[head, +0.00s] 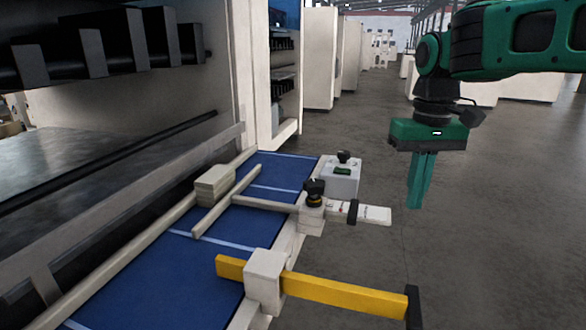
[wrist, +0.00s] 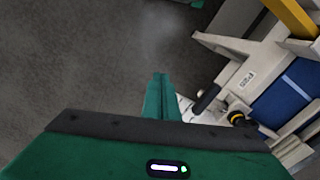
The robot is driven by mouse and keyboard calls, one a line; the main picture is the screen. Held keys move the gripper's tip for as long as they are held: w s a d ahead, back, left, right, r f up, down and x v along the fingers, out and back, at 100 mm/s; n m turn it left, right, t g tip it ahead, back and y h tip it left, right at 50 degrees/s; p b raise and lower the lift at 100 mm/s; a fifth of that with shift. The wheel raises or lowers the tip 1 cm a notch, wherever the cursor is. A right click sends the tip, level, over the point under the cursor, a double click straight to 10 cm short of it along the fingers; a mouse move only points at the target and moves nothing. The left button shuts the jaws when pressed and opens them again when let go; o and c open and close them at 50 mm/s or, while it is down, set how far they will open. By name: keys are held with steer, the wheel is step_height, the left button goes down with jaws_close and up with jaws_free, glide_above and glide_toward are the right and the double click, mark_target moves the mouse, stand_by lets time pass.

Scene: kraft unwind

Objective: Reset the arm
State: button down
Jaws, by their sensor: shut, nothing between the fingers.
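My gripper (head: 415,204) is green and hangs fingers-down at the right of the head view, over open floor to the right of the machine. Its fingers are together with nothing between them. In the wrist view the shut fingers (wrist: 161,78) show above the green gripper body, with grey floor beyond them. The gripper is apart from the machine's fittings and touches nothing that I can see.
A blue conveyor bed (head: 205,262) with cream rails runs along the machine at left. A yellow bar (head: 345,294) with a black end juts out toward the right. A white lever (head: 374,214) and a grey box (head: 341,176) sit on its edge. The floor (head: 480,250) at right is clear.

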steer(key=s+d+f+m, duration=0.3)
steer(key=s+d+f, duration=0.4)
steer(key=s, duration=0.4)
steer(key=s+d+f+m, duration=0.4)
steer(key=s+d+f, duration=0.4)
steer(key=s, duration=0.3)
steer(key=shift+d, duration=0.4)
steer(key=shift+s, duration=0.15)
